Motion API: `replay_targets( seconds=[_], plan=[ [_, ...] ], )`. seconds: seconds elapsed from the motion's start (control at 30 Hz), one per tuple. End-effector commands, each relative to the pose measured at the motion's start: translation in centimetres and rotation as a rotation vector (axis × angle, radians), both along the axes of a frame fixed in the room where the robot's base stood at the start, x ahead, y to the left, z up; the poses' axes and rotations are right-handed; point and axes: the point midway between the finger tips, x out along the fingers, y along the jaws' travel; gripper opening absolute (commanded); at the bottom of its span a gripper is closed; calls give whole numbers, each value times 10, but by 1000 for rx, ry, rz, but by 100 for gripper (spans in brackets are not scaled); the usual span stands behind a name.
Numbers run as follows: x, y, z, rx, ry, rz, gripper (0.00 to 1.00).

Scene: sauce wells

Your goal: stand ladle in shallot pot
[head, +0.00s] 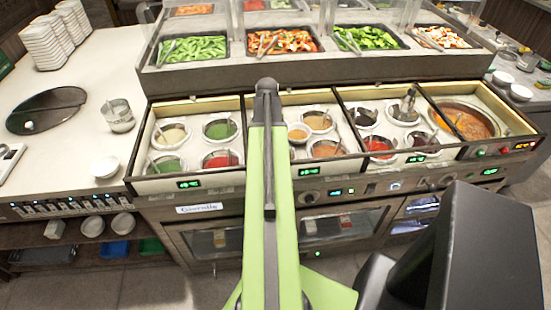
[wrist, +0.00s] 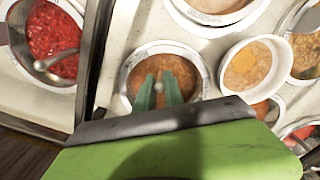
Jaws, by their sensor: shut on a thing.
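My gripper (wrist: 158,90) shows in the wrist view as two green fingers close together above a pot of orange-brown sauce (wrist: 184,72). It is shut on what I take to be the ladle, but the held part is hardly visible between the fingers. In the head view my arm hides the gripper and whatever it holds. Several sauce pots sit in the counter wells, among them two with pale contents, one at the left (head: 172,133) and one in the middle (head: 319,121). The labels are too small to tell which is the shallot pot.
A small white bowl of orange sauce (wrist: 252,64) overlaps the pots beside my gripper. A red sauce pot (wrist: 50,42) holds a metal ladle. Food trays (head: 195,48) sit on the raised shelf behind. The white counter (head: 70,155) at left has free room.

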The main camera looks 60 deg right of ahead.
Motion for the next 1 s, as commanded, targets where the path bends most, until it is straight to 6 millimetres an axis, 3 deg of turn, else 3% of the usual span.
replay_targets(
  seconds=[0.23, 0.27, 0.43, 0.67, 0.87, 1.0],
  plan=[
    [0, 0, -1, 0, 1, 0, 0],
    [0, 0, -1, 0, 1, 0, 17],
    [0, 0, -1, 0, 0, 0, 38],
    [0, 0, -1, 0, 0, 0, 39],
    [0, 0, -1, 0, 0, 0, 66],
    [0, 0, -1, 0, 0, 0, 67]
  ],
)
